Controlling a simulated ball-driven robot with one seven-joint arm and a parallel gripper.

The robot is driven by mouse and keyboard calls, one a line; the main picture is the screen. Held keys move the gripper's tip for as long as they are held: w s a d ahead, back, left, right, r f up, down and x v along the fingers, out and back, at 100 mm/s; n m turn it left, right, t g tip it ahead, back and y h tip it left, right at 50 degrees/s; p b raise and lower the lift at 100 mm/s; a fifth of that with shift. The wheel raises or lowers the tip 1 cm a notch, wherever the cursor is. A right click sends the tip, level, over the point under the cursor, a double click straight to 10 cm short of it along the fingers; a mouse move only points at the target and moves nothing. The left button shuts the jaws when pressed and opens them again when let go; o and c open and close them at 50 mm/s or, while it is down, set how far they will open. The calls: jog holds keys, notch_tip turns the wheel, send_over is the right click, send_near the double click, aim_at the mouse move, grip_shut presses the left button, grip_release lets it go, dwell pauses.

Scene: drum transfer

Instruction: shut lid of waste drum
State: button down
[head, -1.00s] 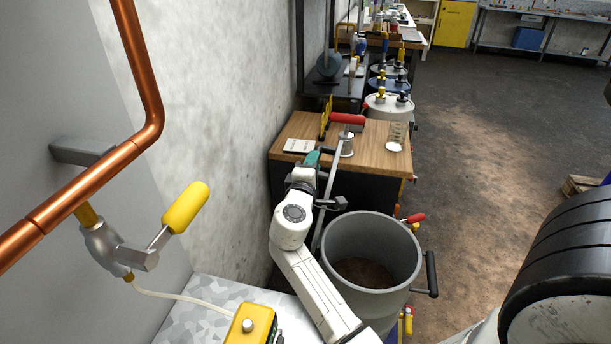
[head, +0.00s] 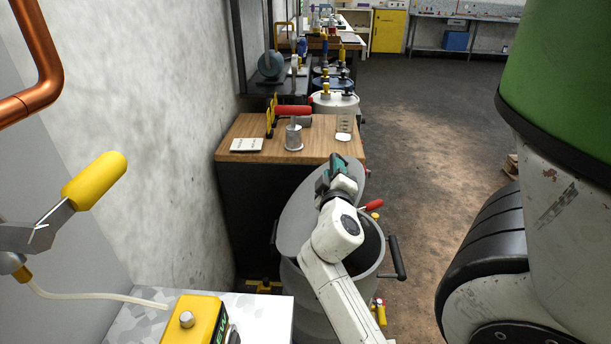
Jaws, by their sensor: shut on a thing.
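The grey waste drum (head: 303,296) stands below centre, its open mouth partly covered from view by my arm. Its round grey lid (head: 303,218) is tilted over the left and far part of the mouth, with its upper right edge raised. A dark gap into the drum shows on the right. My gripper (head: 340,166) is at the raised upper right part of the lid and is shut on it.
A red lever (head: 372,206) and a black side handle (head: 395,258) stick out on the drum's right. A wooden bench (head: 235,133) stands just behind. A yellow box (head: 198,321) sits on a counter at front left.

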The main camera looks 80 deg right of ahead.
jog(key=s+f+m+b, duration=0.2)
jog(key=s+f+b, duration=0.2)
jog(key=f+b, duration=0.1)
jog(key=s+d+f+m+b, duration=0.1)
jog(key=s+f+m+b, duration=0.2)
jog(key=f+b, duration=0.3)
jog(key=s+f+m+b, duration=0.2)
jog(key=s+f+b, duration=0.3)
jog(key=f, duration=0.2)
jog(key=shift+s+d+f+m+b, duration=0.2)
jog(key=shift+d+m+b, duration=0.1)
jog(key=shift+m, duration=0.1)
jog(key=shift+s+f+b, duration=0.3)
jog(key=shift+f+b, duration=0.2)
jog(key=shift+f, duration=0.25)
jog(key=c, duration=1.3)
grip_release()
jog(key=shift+f, duration=0.1)
jog(key=shift+o, duration=1)
jog(key=shift+d+f, duration=0.1)
jog(key=shift+o, duration=0.9)
jog(key=shift+r, duration=0.2)
jog(key=shift+r, duration=0.1)
